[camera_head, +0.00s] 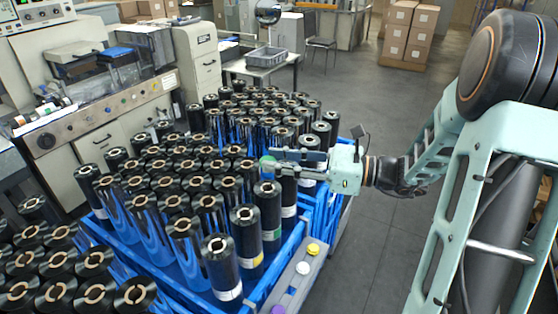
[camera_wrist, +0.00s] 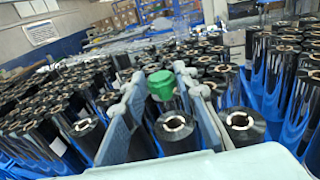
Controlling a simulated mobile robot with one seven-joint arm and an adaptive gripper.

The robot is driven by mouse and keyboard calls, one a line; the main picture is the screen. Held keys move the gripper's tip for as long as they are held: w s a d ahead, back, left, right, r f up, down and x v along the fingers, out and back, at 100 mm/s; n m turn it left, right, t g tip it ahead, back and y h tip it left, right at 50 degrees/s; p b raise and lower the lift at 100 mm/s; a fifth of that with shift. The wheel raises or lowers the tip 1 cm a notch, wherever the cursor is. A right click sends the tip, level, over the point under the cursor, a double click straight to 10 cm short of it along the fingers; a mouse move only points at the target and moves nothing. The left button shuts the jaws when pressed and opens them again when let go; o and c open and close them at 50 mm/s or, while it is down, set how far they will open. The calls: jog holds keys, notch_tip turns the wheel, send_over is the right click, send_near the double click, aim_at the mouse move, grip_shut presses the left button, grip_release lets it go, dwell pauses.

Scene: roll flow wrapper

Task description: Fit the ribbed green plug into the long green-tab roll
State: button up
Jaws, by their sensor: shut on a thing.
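The green plug (camera_head: 267,163) is held at the tips of my gripper (camera_head: 283,162), above the rolls at the right side of the crate. In the wrist view the plug (camera_wrist: 160,85) sits between the two fingers, near their tips; its ribs are too small to make out. The green-tab roll (camera_head: 268,207) stands upright in the crate, black with a green mark low on its side. Its open top is just below the plug in the head view. The plug looks apart from the roll, but the exact height gap cannot be told.
Many upright black rolls fill the blue crates (camera_head: 283,272) around my gripper. A roll with a yellow mark (camera_head: 246,235) stands nearby. A grey ledge along the crate's right side holds a yellow plug (camera_head: 313,249), a white plug (camera_head: 303,268) and a purple plug (camera_head: 278,310). Floor to the right is clear.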

aim_at(278, 189)
jog(key=shift+a, duration=0.2)
notch_tip(278, 189, down, 6)
jog(key=b, duration=0.5)
jog(key=shift+r, duration=0.1)
dwell(1.7)
jog(key=shift+r+p, duration=0.25)
jog(key=shift+p, duration=0.25)
jog(key=shift+r+p, duration=0.5)
jog(key=shift+r, duration=0.05)
jog(key=shift+r+p, duration=0.25)
jog(key=shift+p, duration=0.2)
dwell(0.6)
jog(key=shift+r+p, duration=0.55)
jog(key=shift+r, duration=0.05)
dwell(0.6)
